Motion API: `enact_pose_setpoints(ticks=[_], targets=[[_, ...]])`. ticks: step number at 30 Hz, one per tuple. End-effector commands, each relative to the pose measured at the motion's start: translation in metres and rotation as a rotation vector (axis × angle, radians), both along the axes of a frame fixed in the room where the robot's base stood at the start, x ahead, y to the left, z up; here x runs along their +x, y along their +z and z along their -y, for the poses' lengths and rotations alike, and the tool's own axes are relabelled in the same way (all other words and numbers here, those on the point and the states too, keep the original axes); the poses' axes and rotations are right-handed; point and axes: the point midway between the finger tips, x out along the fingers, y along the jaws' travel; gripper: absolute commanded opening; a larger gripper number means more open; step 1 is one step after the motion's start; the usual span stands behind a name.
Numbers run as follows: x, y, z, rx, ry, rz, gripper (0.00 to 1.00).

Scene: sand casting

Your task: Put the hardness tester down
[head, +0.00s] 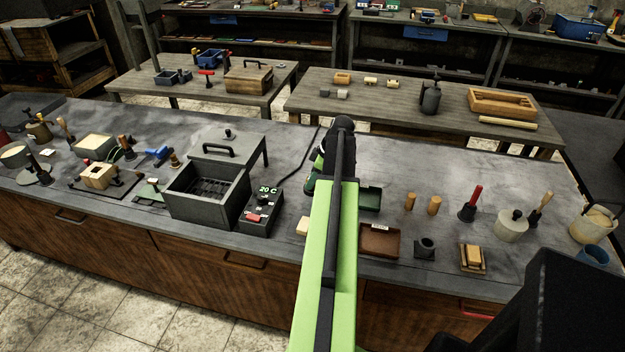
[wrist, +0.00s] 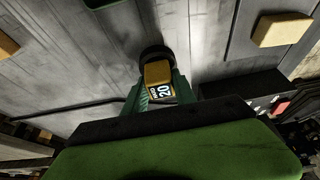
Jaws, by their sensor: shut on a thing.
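The hardness tester (wrist: 158,76) shows in the wrist view as a small mustard-yellow body with a dark label reading "20" and a black round end. My gripper (wrist: 160,92) is shut on it, with a teal finger on each side. The grey bench surface lies behind the tester; I cannot tell whether they touch. In the head view my green and black arm reaches over the middle of the workbench (head: 465,165) and hides the tester and most of the gripper.
A grey lidded box furnace (head: 205,200) and a black controller (head: 262,214) reading "20 C" stand left of my arm. A green tray (head: 370,200), a brown tray (head: 380,243) and small tools stand to the right. Bare bench lies behind these trays.

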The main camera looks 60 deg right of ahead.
Motion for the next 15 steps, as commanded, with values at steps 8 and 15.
enact_pose_setpoints(ticks=[8,15], targets=[[0.0004,-0.0013,-0.0002,0.0,0.001,0.0,0.54],[0.0006,-0.0008,-0.0004,0.0,0.001,0.0,0.54]])
